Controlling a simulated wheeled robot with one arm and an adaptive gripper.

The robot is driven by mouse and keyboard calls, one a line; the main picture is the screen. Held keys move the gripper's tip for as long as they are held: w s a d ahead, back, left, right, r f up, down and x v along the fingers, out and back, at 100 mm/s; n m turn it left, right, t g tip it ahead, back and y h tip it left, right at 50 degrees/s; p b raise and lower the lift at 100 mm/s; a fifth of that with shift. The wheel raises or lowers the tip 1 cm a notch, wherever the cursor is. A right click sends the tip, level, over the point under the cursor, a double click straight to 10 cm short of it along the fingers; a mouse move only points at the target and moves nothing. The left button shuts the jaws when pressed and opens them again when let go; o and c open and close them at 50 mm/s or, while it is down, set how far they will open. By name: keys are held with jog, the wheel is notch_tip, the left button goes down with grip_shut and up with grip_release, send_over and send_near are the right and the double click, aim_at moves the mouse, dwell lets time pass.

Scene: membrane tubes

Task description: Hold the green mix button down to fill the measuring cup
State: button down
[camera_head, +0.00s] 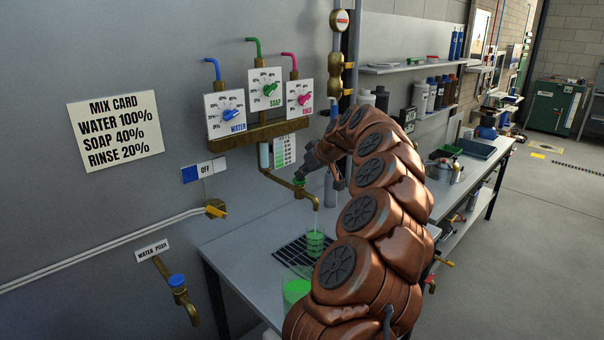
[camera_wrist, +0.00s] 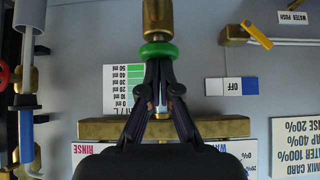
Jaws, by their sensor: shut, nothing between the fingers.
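The green mix button (camera_head: 299,182) sits on the brass spout below the dials; in the wrist view it shows as a green ring (camera_wrist: 158,50). My gripper (camera_head: 307,168) is shut and empty, with its fingertips at the button and apparently touching it. In the wrist view the closed fingertips (camera_wrist: 158,66) meet the ring's edge. The measuring cup (camera_head: 315,243), clear with green markings, stands upright on the dark drain grate under the spout. A thin pale stream appears to run from the spout into it. The liquid level is too small to read.
Water, soap and rinse dials (camera_head: 268,90) are on the wall above. A green container (camera_head: 296,290) stands at the bench's front. A blue-knobbed water tap (camera_head: 178,283) is at lower left. My arm covers part of the bench (camera_head: 235,246).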

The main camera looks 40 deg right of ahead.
aim_at(302, 180)
jog(key=shift+s+a+f, duration=0.1)
jog(key=shift+f, duration=0.35)
notch_tip(302, 180, up, 5)
jog(key=shift+p, duration=0.35)
jog(key=b+v, duration=0.3)
jog(key=v, duration=0.6)
jog(key=shift+s+r, duration=0.2)
jog(key=shift+r, duration=0.15)
